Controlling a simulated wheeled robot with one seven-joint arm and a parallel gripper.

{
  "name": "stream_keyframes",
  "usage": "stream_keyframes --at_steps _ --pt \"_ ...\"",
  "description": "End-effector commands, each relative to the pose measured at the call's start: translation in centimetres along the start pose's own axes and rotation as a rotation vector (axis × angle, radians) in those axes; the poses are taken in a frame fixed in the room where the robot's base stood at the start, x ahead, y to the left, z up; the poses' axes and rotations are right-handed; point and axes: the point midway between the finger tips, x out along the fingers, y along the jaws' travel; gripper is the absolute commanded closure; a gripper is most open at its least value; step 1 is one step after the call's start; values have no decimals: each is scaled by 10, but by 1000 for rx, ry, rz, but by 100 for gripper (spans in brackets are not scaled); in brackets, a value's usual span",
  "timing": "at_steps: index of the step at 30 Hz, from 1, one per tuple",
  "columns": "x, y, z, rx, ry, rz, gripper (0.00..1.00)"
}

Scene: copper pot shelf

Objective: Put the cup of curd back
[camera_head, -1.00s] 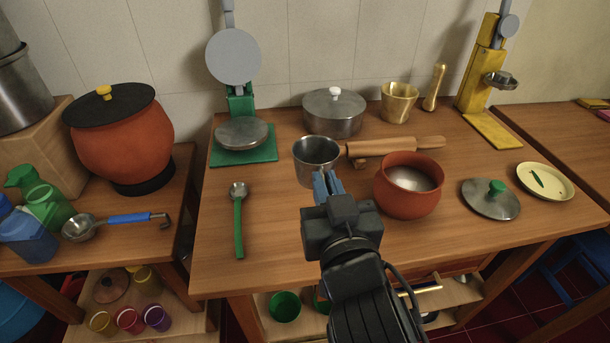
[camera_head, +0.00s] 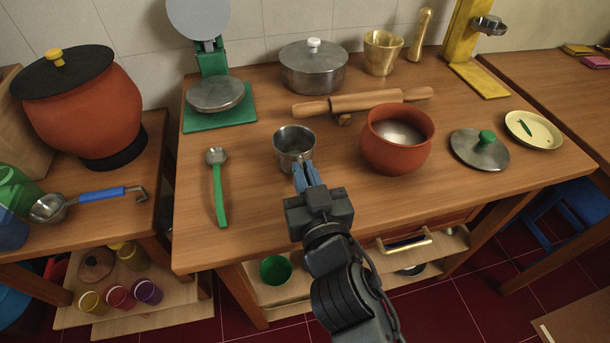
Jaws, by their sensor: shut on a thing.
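A steel cup (camera_head: 293,146) is in my gripper (camera_head: 303,178), whose blue fingers are shut on its near side. The cup is upright, in front of the rolling pin and left of the clay pot. I cannot tell whether it touches the table or hangs just above it. Its inside looks grey, and I cannot make out any curd in it. The reddish clay pot (camera_head: 395,150) is open, with something whitish inside, and stands on the wooden table (camera_head: 270,215).
A wooden rolling pin (camera_head: 362,102) lies behind the cup. A lidded steel pot (camera_head: 313,70), a brass cup (camera_head: 382,55) and a green press (camera_head: 220,115) stand farther back. A green-handled ladle (camera_head: 219,190) lies to the left. A steel lid (camera_head: 480,152) and plate (camera_head: 533,130) lie right.

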Motion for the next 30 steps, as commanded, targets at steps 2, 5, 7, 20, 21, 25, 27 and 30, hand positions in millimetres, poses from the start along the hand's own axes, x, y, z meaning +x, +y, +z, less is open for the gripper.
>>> stream_keyframes --at_steps 2,5,7,20,21,25,27,30 --pt "0 0 0 1 1 0 100" --pt "0 0 0 1 2 0 100" --pt "0 0 0 0 2 0 100" --pt "0 0 2 0 1 0 64" --pt "0 0 2 0 1 0 64" --pt "0 0 2 0 1 0 64" --pt "0 0 1 0 1 0 64" --pt "-2 0 0 0 0 0 64"
